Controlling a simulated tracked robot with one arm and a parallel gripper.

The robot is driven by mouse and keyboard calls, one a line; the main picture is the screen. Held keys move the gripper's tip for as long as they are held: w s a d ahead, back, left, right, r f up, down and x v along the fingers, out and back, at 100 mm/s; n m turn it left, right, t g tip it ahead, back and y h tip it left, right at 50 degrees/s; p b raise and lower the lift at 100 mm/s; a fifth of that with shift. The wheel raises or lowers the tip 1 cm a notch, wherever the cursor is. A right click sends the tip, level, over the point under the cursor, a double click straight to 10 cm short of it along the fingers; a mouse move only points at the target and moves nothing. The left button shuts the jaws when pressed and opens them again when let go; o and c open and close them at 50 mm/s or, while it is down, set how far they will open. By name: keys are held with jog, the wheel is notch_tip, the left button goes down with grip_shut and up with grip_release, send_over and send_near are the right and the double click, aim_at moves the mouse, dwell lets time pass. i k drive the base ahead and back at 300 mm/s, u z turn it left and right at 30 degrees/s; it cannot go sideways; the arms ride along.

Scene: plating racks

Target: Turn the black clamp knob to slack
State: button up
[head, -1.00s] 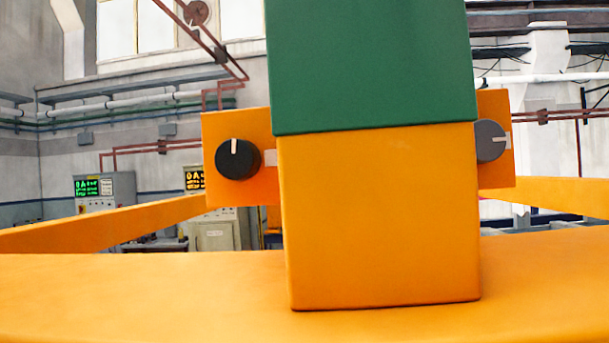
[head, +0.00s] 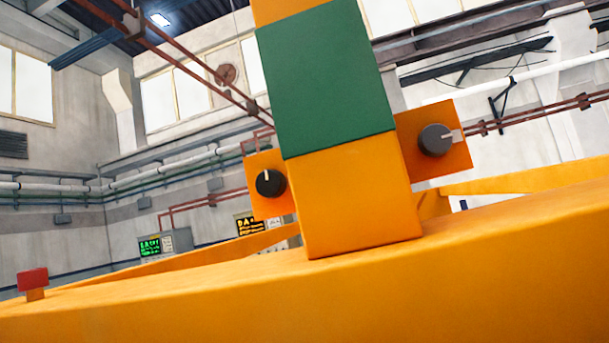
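The black clamp knob (head: 270,184) sits on an orange plate (head: 266,211) at the left of an upright orange and green post (head: 327,85). Its white pointer line stands roughly upright. A grey knob (head: 434,140) sits on a second orange plate (head: 461,162) at the right of the post. Its pale pointer points right, to a pale mark on that plate. My gripper is not in view, and nothing is seen touching either knob.
A wide orange beam (head: 230,300) crosses the front, and the post rises from it. A red block (head: 33,279) stands on the beam at far left. Cabinets with lit displays (head: 150,247) stand behind. Red pipes run along the back wall.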

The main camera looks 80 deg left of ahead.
aim_at(269, 184)
jog(key=u, duration=0.05)
jog(key=k, duration=1.6)
jog(key=u, duration=0.7)
jog(key=i, duration=1)
jog(key=z, duration=0.1)
